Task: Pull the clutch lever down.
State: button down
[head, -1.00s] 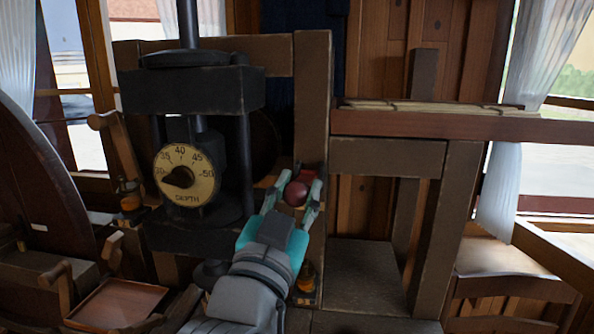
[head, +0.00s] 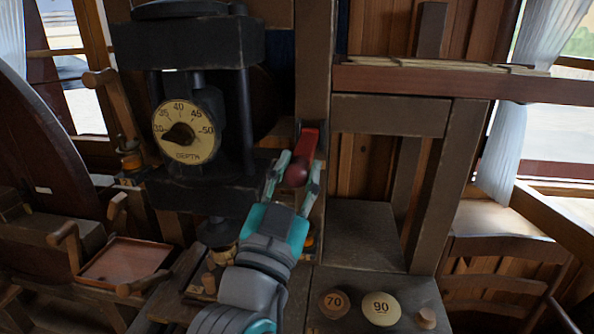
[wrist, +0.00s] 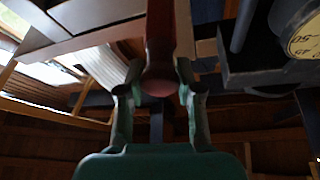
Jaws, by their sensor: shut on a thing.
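The clutch lever (head: 307,143) is a red bar ending in a round dark-red knob, right of the black press in the head view. It slopes down toward me from the wooden post. My gripper (head: 299,164) has its two pale green fingers on either side of the knob and is shut on it. In the wrist view the lever (wrist: 159,35) runs up from the knob, between the fingers of my gripper (wrist: 160,82). The lever's far end, at the post, is hard to make out.
The black press (head: 190,42) with its depth dial (head: 187,132) stands left of the lever. A wooden post (head: 315,60) rises behind it. Round discs marked 70 (head: 334,304) and 90 (head: 381,309) lie at lower right. A shallow tray (head: 125,260) is at lower left.

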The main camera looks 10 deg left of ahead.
jog(key=c, duration=0.7)
grip_release()
jog(key=shift+f, duration=0.3)
jog(key=shift+c, duration=0.2)
jog(key=shift+r, duration=0.1)
jog(key=v, duration=1.2)
jog(key=shift+s, duration=0.1)
